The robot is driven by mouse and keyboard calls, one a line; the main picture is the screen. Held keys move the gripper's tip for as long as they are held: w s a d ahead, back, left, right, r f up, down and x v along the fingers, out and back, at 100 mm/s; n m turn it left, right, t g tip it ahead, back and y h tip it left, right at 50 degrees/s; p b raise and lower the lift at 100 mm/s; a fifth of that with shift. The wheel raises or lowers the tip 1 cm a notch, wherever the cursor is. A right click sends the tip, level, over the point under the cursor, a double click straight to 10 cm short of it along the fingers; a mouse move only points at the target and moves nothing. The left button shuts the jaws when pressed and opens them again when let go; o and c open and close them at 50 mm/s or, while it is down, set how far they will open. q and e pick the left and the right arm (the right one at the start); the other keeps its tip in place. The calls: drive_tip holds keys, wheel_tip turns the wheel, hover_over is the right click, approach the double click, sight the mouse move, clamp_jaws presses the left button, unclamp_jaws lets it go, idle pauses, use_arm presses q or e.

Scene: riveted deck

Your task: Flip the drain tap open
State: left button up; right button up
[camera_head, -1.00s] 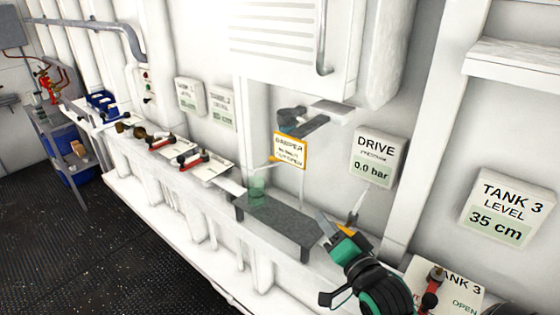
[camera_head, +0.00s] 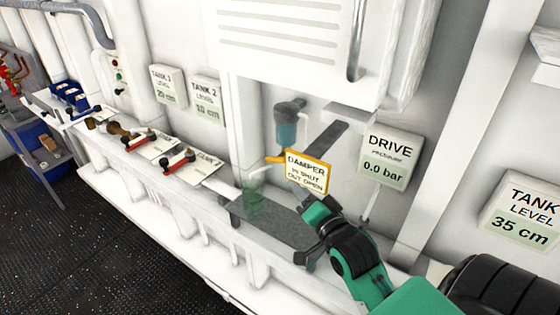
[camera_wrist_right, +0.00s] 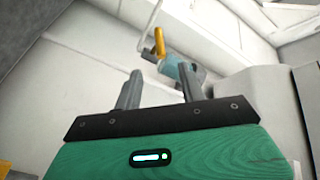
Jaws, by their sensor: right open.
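A small yellow lever (camera_head: 275,159), which looks like the drain tap handle, shows beside the damper sign, below a grey-capped bowl with blue-green content (camera_head: 287,128). In the right wrist view the yellow lever (camera_wrist_right: 159,42) shows beyond the fingers, near the blue bowl (camera_wrist_right: 185,73). The tap body is partly hidden behind the sign. A clear greenish glass (camera_head: 253,196) stands on the grey shelf below. My right gripper (camera_head: 313,198) is open and empty, below and right of the lever and apart from it. My left gripper is out of view.
The yellow-edged DAMPER sign (camera_head: 307,171) hangs close above my right gripper. The grey shelf (camera_head: 275,223) lies below. A drive pressure gauge (camera_head: 388,160) is to the right. Red-handled valves (camera_head: 180,160) stand along the ledge at left.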

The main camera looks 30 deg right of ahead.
sight(280, 157)
drive_tip(key=w+d+p, duration=0.1)
drive_tip(key=w+p, duration=0.3)
drive_tip(key=w, duration=0.7)
drive_tip(key=shift+w+d+f, duration=0.15)
drive_tip(key=shift+w+f, duration=0.05)
drive_tip(key=shift+w, duration=0.15)
drive_tip(key=shift+s+r, duration=0.1)
drive_tip(key=shift+s, duration=0.05)
clamp_jaws()
